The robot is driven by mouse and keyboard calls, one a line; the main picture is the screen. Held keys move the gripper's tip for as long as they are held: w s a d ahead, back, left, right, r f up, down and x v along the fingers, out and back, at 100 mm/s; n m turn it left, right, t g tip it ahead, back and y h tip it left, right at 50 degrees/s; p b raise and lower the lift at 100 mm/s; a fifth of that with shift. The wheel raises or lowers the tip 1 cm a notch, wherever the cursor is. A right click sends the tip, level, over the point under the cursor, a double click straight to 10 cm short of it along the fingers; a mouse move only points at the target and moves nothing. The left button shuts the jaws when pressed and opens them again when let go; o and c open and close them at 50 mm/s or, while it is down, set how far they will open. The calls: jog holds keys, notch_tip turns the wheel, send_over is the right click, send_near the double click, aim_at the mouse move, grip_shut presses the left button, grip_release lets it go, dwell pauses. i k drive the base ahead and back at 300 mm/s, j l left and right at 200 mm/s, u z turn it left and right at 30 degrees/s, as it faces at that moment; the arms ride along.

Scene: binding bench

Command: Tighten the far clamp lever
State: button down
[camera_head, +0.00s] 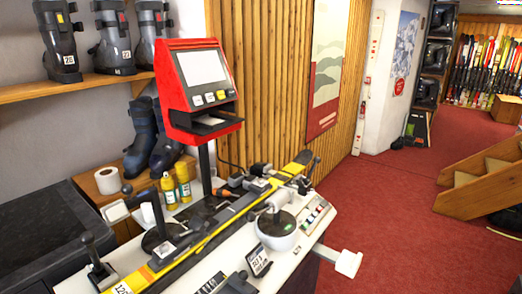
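A long yellow and black ski (215,232) lies along the white bench, running from the lower left to the far right. Nearer, a dark clamp on a round base (160,238) stands by the ski, with a black-knobbed lever (128,190). Another lever (90,242) stands at the near left end. My gripper is not clearly seen in this view.
A red screen unit (200,87), yellow bottles (183,186) and boots (165,145) are behind. Red carpet (395,225) is open at right.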

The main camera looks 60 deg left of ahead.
aim_at(316, 159)
jog(key=i+j+u, duration=0.25)
jog(key=i+u, duration=1.15)
jog(key=i+l+u, duration=0.45)
jog(key=i+j+u, duration=0.15)
jog(key=i, duration=0.35)
jog(key=i+j+u, duration=0.2)
jog(key=i, duration=0.3)
